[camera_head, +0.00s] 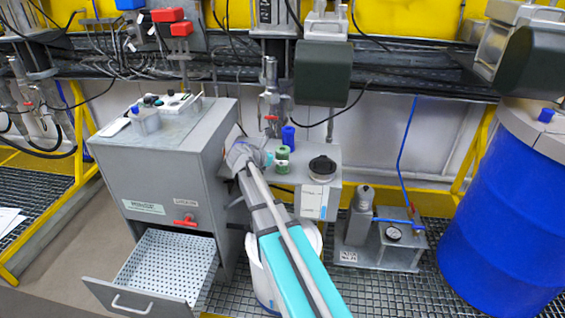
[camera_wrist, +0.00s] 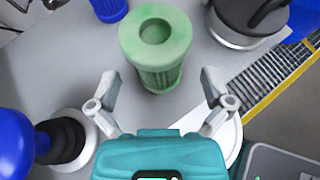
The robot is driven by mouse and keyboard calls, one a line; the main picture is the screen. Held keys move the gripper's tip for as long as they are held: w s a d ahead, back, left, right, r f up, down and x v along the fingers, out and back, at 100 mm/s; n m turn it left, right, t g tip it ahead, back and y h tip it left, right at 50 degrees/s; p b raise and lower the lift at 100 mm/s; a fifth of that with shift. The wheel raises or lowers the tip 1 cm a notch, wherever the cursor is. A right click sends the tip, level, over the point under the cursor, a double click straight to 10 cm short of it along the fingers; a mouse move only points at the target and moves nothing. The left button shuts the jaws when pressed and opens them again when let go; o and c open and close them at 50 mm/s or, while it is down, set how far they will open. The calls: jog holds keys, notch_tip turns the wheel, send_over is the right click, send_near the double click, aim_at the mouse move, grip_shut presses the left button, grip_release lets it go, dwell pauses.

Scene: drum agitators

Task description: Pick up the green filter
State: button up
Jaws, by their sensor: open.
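The green filter (camera_wrist: 156,45) is a ribbed upright cylinder with a round recess in its top. It stands on a grey surface in the wrist view. In the head view, the green filter (camera_head: 283,152) shows small on a grey bench, beside the end of my arm. My gripper (camera_wrist: 160,90) is open and empty, its two fingers spread on the near side of the filter. The filter lies just beyond the fingertips, in line with the gap, and no contact is visible. The fingers are hard to make out in the head view.
A blue cylinder (camera_wrist: 108,8) stands close behind the filter. A black-topped round fitting (camera_wrist: 245,20) is at upper right, and a blue-and-black fitting (camera_wrist: 50,140) at lower left. An open perforated drawer (camera_head: 165,265) and a large blue drum (camera_head: 505,215) flank my arm.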

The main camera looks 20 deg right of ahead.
jog(key=shift+b+x, duration=0.65)
jog(key=shift+x, duration=1.15)
jog(key=shift+w, duration=0.1)
jog(key=c, duration=1)
jog(key=shift+r, duration=0.25)
